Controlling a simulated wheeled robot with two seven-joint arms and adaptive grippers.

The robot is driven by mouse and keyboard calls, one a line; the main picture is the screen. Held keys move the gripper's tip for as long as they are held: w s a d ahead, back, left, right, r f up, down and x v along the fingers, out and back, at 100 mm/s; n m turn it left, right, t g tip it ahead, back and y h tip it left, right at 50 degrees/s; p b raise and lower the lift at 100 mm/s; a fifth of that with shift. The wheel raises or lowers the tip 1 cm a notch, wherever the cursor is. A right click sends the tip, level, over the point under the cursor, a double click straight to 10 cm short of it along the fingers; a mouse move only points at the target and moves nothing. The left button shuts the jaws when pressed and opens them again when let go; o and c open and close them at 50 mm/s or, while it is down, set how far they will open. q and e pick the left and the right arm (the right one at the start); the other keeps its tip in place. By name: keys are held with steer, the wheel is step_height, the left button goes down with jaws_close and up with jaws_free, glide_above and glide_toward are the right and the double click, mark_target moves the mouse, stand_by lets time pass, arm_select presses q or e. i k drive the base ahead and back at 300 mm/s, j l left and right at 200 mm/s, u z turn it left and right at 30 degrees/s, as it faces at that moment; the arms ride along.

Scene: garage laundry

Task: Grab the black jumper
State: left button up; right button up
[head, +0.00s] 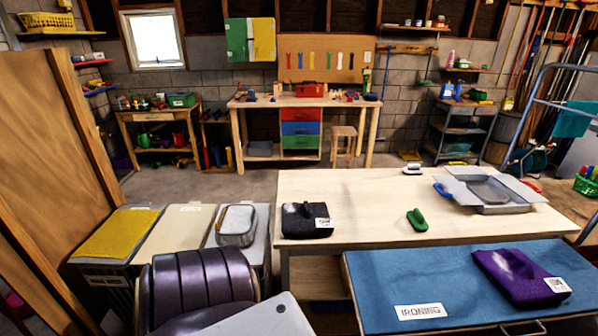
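A black folded garment (303,225), which looks like the black jumper, lies at the left end of the pale wooden table (365,205). It has a white tag on its right side. A purple folded garment (515,275) with a white tag lies on the blue surface (400,285) labelled IRONING, in front of the table. Neither of my grippers shows in the head view.
A green brush-like object (417,220) and a grey tray with raised flaps (490,193) are on the table. Bins with yellow (118,233) and cream (175,237) tops stand at left, beside a grey basket (237,225). Table space right of the black garment is clear.

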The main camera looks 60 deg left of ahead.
mark_target(305, 219)
steer(key=u, duration=0.4)
steer(key=i+u, duration=0.15)
steer(key=u, duration=0.7)
steer(key=i+l+u, duration=0.1)
steer(key=u, duration=0.35)
steer(key=l+u, duration=0.1)
steer(key=u, duration=0.3)
steer(key=i+j+z, duration=0.1)
steer(key=j+z, duration=0.35)
steer(key=j, duration=0.45)
steer(key=j+z, duration=0.45)
steer(key=j, duration=0.5)
